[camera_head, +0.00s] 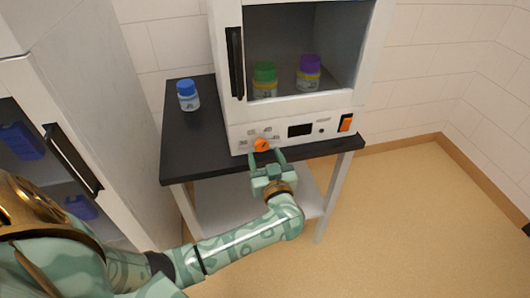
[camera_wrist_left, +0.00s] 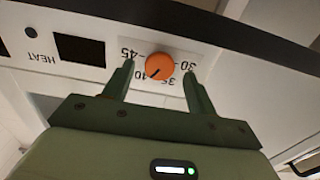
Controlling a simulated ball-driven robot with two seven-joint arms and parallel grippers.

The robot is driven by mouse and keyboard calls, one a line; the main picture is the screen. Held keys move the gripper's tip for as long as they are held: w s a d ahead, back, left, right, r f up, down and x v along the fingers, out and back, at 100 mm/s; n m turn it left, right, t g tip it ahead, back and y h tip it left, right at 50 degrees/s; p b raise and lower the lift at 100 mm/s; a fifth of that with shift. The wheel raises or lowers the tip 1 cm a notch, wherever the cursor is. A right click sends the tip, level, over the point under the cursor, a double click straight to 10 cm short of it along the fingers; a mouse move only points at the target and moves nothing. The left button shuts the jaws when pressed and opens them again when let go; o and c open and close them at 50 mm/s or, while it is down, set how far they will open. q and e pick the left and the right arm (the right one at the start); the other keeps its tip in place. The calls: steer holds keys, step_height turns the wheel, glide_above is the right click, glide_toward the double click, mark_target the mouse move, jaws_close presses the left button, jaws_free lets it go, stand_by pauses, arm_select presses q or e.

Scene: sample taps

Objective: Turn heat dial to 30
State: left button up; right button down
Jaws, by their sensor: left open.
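The orange heat dial (camera_head: 261,145) is on the white front panel of the oven-like cabinet, left of a small black display (camera_head: 300,130). My left gripper (camera_head: 266,156) is open in front of it. In the left wrist view, the dial (camera_wrist_left: 160,66) lies between the two spread fingers (camera_wrist_left: 158,72), with a visible gap to the left finger. The printed scale is upside down there: 45 at upper left, 35 below right, 30 at right. The dial's dark mark points to the lower left, between 45 and 35. My right gripper is not in view.
The cabinet's chamber holds a green-capped jar (camera_head: 265,78) and a purple-capped jar (camera_head: 309,72). A blue-capped jar (camera_head: 188,95) stands on the dark tabletop (camera_head: 185,145). An orange switch (camera_head: 346,122) is at the panel's right. The floor at right is clear.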

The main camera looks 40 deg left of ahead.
mark_target(262, 148)
arm_select(q)
steer(key=shift+b+x, duration=0.3)
steer(key=shift+x, duration=0.95)
steer(key=shift+w+a, duration=0.25)
steer(key=shift+a, duration=0.05)
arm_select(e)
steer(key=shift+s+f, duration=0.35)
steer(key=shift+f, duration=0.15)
